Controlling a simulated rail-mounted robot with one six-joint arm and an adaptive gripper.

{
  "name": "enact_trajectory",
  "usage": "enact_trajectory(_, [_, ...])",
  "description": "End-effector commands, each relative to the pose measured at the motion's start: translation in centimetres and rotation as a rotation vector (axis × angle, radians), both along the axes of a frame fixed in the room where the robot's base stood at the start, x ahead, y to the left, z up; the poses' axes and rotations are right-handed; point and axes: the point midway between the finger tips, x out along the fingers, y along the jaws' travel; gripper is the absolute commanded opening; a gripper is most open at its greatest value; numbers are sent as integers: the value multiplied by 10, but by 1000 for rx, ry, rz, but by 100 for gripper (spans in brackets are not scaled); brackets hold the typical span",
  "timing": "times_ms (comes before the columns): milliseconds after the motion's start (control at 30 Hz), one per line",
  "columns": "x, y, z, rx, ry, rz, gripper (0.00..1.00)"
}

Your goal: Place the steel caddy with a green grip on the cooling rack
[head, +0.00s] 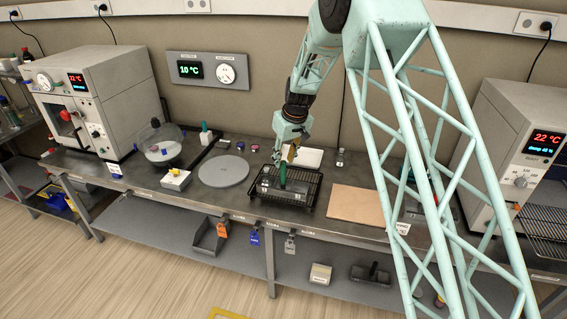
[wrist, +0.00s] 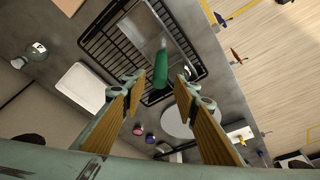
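The steel caddy (wrist: 143,28) has a green grip (wrist: 160,64) and appears to rest on the black wire cooling rack (wrist: 98,42). In the head view, the caddy's green grip (head: 282,177) stands up over the rack (head: 303,201). My gripper (wrist: 160,88) is open, with its two tan-padded fingers apart and nothing between the tips. In the head view my gripper (head: 288,155) is just above and behind the green grip. The exact contact between caddy and rack is partly hidden in the head view.
A grey round plate (head: 223,171) lies left of the rack, and a tan board (head: 356,204) lies to its right. A white tray (head: 307,158) is behind the rack. A glass vessel (head: 160,150) and a white box with a yellow knob (head: 176,179) stand further left.

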Motion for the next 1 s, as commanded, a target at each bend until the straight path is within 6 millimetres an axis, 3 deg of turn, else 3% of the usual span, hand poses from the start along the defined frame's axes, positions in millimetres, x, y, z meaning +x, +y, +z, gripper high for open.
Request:
enact_trajectory(633, [-18,-13,73,1,-1,-1,28])
enact_trajectory(1000, [-23,-16,91,0,0,0,28])
